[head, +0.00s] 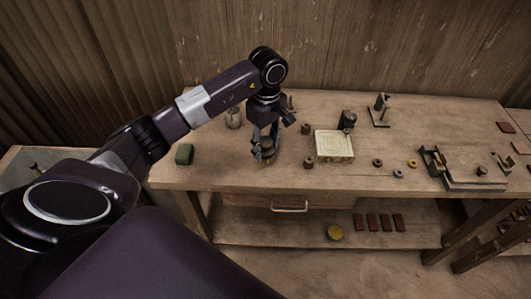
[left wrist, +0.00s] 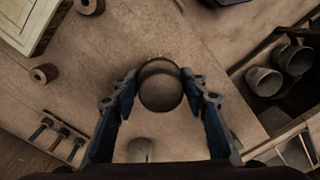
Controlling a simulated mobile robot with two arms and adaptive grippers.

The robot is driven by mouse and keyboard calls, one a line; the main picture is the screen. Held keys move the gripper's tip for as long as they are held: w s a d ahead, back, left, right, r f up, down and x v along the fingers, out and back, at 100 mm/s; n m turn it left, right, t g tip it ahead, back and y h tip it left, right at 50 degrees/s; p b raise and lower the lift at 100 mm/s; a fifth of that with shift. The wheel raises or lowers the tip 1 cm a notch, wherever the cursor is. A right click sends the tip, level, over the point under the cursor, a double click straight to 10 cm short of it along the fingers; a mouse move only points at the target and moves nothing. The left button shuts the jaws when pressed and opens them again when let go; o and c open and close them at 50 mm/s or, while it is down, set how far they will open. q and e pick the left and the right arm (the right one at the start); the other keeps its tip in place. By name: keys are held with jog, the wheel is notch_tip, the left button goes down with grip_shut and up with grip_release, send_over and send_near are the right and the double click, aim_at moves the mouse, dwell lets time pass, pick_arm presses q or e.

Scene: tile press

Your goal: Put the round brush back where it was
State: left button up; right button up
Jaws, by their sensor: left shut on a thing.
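My left gripper (head: 266,148) is over the left part of the bench, pointing down, with its fingers closed around a round, dark brownish thing. I take this to be the round brush (head: 267,155). In the left wrist view the round brush (left wrist: 160,87) shows from above as a disc between the two fingertips (left wrist: 160,82), which touch its sides. The fingers partly hide it in the head view. I cannot tell whether its underside touches the bench top. My right gripper is not in view.
A green block (head: 184,154) lies left on the bench (head: 225,175), with a glass jar (head: 233,117) behind. Right of the gripper stand small spools (head: 309,162) and a pale square slab (head: 334,147). A press (head: 470,172) stands far right. The left wrist view shows cups (left wrist: 264,81) in a bin.

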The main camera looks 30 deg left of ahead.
aim_at(266, 155)
pick_arm(q)
jog(key=shift+f, duration=0.4)
notch_tip(266, 155, down, 3)
jog(key=shift+r+p, duration=0.2)
jog(key=shift+p, duration=0.3)
jog(key=shift+f, duration=0.3)
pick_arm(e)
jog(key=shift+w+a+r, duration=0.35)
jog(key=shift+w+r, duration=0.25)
pick_arm(q)
jog(key=shift+f, duration=0.1)
jog(key=shift+f, duration=0.15)
jog(key=o, duration=1.1)
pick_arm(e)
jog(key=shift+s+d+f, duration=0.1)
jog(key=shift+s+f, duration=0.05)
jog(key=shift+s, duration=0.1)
pick_arm(q)
jog(key=shift+r, duration=0.2)
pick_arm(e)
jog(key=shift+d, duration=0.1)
